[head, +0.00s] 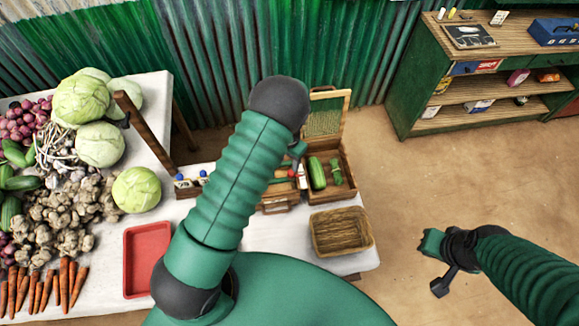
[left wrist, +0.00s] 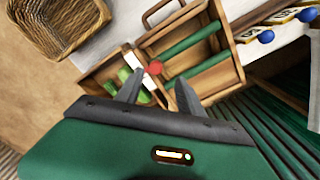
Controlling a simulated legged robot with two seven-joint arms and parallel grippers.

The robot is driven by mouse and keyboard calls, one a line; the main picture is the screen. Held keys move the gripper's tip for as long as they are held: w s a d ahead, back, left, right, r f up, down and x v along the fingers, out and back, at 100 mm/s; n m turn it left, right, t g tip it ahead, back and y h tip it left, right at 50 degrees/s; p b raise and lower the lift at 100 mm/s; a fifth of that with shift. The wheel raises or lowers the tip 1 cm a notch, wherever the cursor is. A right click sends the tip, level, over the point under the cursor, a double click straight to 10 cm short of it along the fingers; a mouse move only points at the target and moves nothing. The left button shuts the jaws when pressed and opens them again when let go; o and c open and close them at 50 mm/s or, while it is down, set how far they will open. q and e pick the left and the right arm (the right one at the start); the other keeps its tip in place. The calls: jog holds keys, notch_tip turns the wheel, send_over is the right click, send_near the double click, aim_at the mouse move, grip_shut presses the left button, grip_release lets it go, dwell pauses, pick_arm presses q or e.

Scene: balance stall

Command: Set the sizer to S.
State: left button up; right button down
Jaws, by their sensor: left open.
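The sizer appears to be the wooden compartment box with a red knob; no S mark is readable. Its red knob (left wrist: 156,68) is beside a white strip (left wrist: 147,81) in the left wrist view. In the head view the box (head: 347,190) stands on the white table, partly hidden by my left arm, with a cucumber (head: 317,173) in it. My left gripper (left wrist: 158,90) is open and empty, its fingertips over the box near the red knob, which lies just beyond them. My right gripper (head: 440,262) is over the floor at the right, away from the table; its jaws are unclear.
A wicker basket (head: 341,232) stands at the table's front right. A red tray (head: 147,259) lies left of my left arm. Vegetables crowd the left side. A green shelf (head: 408,95) is at the back right.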

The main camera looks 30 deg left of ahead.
aim_at(291, 171)
pick_arm(q)
jog(key=f, duration=0.3)
jog(key=w+d+f+p, duration=0.1)
jog(key=f, duration=0.1)
jog(key=shift+f, duration=0.3)
jog(key=shift+s+d+f, duration=0.15)
jog(key=shift+s+f, duration=0.05)
jog(key=shift+s, duration=0.3)
jog(key=shift+a+f, duration=0.15)
jog(key=shift+a, duration=0.05)
jog(key=shift+c, duration=0.7)
jog(key=shift+w+a+f, duration=0.15)
jog(key=shift+w+a, duration=0.05)
jog(key=shift+w, duration=0.05)
jog(key=c, duration=0.5)
jog(key=shift+d, duration=0.1)
grip_shut()
jog(key=shift+d, duration=0.15)
pick_arm(e)
jog(key=shift+w+d+r, duration=0.45)
jog(key=shift+d+r, duration=0.15)
jog(key=shift+r, duration=0.05)
jog(key=shift+a, duration=0.2)
